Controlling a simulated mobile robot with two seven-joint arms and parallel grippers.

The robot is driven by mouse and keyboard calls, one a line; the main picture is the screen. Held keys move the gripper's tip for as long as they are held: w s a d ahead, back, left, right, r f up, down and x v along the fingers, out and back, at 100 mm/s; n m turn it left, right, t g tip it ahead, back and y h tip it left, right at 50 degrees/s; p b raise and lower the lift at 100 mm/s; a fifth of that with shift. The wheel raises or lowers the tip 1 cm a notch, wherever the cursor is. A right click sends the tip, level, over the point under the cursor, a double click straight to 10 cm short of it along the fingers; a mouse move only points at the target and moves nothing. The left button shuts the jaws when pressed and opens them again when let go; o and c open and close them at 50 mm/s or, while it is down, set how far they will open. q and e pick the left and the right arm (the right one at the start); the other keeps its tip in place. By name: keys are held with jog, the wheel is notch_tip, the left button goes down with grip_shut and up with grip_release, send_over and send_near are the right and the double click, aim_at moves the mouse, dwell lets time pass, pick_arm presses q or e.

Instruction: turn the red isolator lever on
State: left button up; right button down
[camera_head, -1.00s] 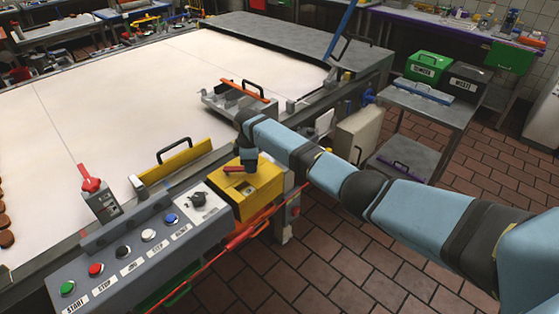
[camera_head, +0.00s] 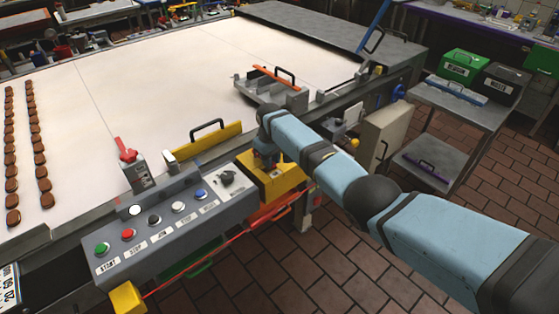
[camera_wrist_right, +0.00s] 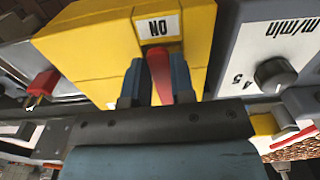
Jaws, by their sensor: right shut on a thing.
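The yellow isolator box (camera_head: 292,184) sits at the right end of the grey control panel. My right gripper (camera_head: 266,163) is over it and hides the red lever in the head view. In the right wrist view, the red isolator lever (camera_wrist_right: 160,72) lies between the two blue fingers of my right gripper (camera_wrist_right: 155,84), which is shut on it. The lever lines up with the white ON label (camera_wrist_right: 157,26) on the yellow box (camera_wrist_right: 90,45); the label appears upside down. My left gripper is not in view.
The panel (camera_head: 165,232) carries several coloured buttons and a black knob (camera_head: 228,177) beside the box. A yellow handled guard (camera_head: 205,141) and a red-topped switch (camera_head: 126,150) stand behind it. The white belt (camera_head: 150,80) carries rows of brown biscuits at left.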

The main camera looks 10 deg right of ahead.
jog(key=shift+a+m, duration=0.15)
jog(key=shift+m, duration=0.15)
jog(key=c, duration=1)
grip_release()
jog(key=shift+o, duration=0.2)
notch_tip(320, 180, up, 14)
jog(key=shift+s+f, duration=0.1)
jog(key=shift+f, duration=0.05)
